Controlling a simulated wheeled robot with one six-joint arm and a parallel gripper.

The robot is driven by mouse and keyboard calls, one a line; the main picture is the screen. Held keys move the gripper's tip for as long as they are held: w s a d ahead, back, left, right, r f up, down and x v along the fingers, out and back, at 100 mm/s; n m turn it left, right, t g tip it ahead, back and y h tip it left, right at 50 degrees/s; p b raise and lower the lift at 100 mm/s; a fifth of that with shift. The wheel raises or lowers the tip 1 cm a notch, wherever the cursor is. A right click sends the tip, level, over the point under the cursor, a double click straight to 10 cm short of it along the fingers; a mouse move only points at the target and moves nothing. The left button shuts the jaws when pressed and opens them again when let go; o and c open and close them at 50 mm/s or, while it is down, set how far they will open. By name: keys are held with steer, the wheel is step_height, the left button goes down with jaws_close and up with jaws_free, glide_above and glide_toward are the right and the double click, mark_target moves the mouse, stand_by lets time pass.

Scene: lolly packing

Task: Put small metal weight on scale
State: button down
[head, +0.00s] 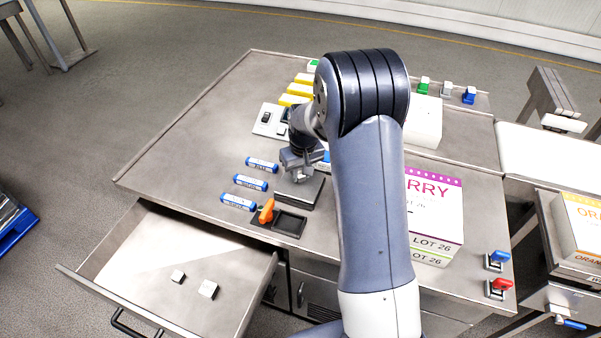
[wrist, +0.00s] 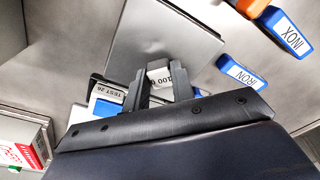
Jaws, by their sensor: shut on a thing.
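My gripper (wrist: 160,84) is shut on a small metal weight (wrist: 161,73) marked 100. The weight sits between the fingertips over the scale's flat metal plate (wrist: 160,32). In the head view my gripper (head: 298,176) is at the scale (head: 308,196), over its far part. My arm hides part of that area. I cannot tell whether the weight touches the plate. Two more small pale metal blocks (head: 207,290) lie in the open drawer (head: 140,265) at the lower left.
Several blue-and-white labelled sticks (head: 250,182) lie left of the scale. An orange piece (head: 267,210) stands by a dark tray (head: 289,224) in front. A lolly carton (head: 434,205) is right of my arm. Yellow blocks (head: 295,100) sit behind. The table's left side is clear.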

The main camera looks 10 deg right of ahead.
steer(key=shift+f, duration=0.4)
steer(key=c, duration=1.2)
jaws_free()
steer(key=shift+f, duration=0.1)
steer(key=r, duration=0.4)
steer(key=s+r, duration=0.1)
steer(key=r, duration=0.3)
steer(key=r+b, duration=0.1)
steer(key=r, duration=0.3)
steer(key=shift+s+d+r, duration=0.1)
steer(key=shift+s+d, duration=0.05)
steer(key=shift+s, duration=0.05)
steer(key=shift+o, duration=0.5)
